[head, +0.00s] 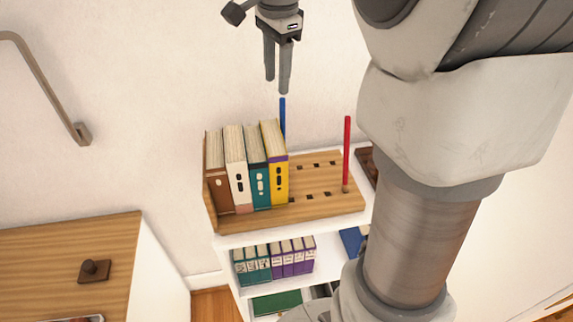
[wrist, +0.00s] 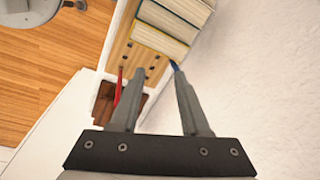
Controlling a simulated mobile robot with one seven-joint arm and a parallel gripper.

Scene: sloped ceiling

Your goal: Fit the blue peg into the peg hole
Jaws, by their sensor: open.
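The thin blue peg (head: 283,115) stands upright at the back of the wooden board, just behind the yellow binder; its lower end is hidden. In the wrist view, the blue peg (wrist: 176,66) shows close to the right fingertip. My gripper (head: 277,86) is open and empty, pointing down above the blue peg's top. In the wrist view, my gripper (wrist: 160,72) has nothing between its fingers. The wooden board (head: 318,205) lies on top of a white shelf and has several dark peg holes (head: 311,195) in two rows.
A red peg (head: 347,150) stands upright near the board's right end. Several binders, including the yellow binder (head: 274,165), stand on its left part. The wall (head: 180,90) is close behind. A wooden-topped cabinet (head: 60,250) stands left. The space above the binders is clear.

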